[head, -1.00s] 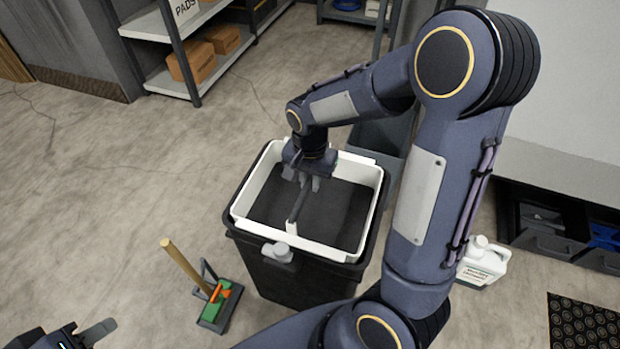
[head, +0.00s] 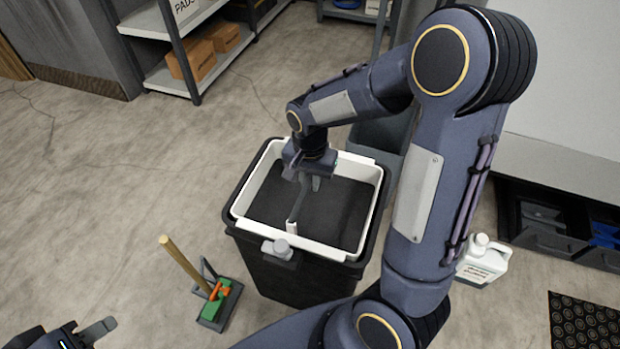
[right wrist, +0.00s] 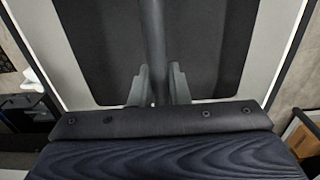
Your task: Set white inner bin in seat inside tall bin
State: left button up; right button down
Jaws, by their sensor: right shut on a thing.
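The white inner bin (head: 257,186) is an open frame-like rim with a dark interior and a grey bar handle (head: 297,207) across its middle. It sits inside the mouth of the black tall bin (head: 290,280), its white rim showing around and slightly above the black rim. My right gripper (head: 311,184) reaches down over the middle and is shut on the bar. In the right wrist view its two fingers (right wrist: 158,88) stand either side of the bar. How the inner bin's underside rests is hidden. My left gripper (head: 98,330) is low at the left edge, away from the bins, only partly visible.
A white jug (head: 482,262) stands to the right. A shelf with boxes (head: 195,60) is at the back left.

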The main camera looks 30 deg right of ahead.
jog(key=shift+f, duration=0.1)
dwell(0.5)
jog(key=c, duration=1.3)
grip_release()
